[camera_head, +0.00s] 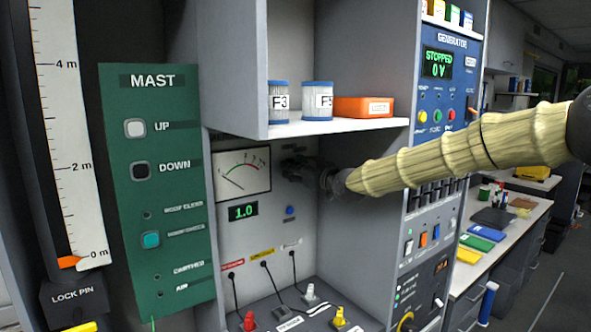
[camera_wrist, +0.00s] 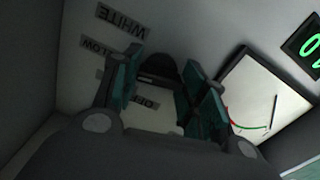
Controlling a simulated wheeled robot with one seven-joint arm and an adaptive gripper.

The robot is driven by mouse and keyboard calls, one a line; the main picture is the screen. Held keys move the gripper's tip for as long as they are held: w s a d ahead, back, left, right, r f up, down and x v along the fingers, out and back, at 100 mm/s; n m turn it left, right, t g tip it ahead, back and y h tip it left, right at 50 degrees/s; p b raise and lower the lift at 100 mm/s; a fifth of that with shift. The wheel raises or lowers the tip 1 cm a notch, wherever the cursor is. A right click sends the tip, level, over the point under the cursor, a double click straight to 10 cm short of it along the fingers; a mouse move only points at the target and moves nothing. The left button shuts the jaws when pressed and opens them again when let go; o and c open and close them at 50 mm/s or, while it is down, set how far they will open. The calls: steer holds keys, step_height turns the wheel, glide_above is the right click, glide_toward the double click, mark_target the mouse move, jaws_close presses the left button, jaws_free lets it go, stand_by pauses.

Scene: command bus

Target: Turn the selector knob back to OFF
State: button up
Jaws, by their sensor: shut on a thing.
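The selector knob (camera_wrist: 164,66) is a dark round shape on the pale panel, between my fingers in the wrist view. My gripper (camera_wrist: 162,80) is shut on it, with teal pads on both sides. In the head view my gripper (camera_head: 297,167) reaches the panel from the right, just right of the meter, and hides the knob. An OFF label (camera_wrist: 146,103) shows upside down between the fingers. A WHITE label (camera_wrist: 122,21) and a partly covered label ending in LOW (camera_wrist: 97,47) lie to the left. Which way the knob points cannot be told.
A needle meter (camera_head: 243,171) and a green display reading 1.0 (camera_head: 243,211) are left of my gripper. A shelf (camera_head: 340,127) with two cans and an orange box hangs above. Several cables and plugs lie below. A generator panel (camera_head: 440,100) stands right.

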steer(key=shift+f, duration=0.1)
steer(key=shift+n+b, duration=7.25)
steer(key=shift+n, duration=0.65)
steer(key=o, duration=1)
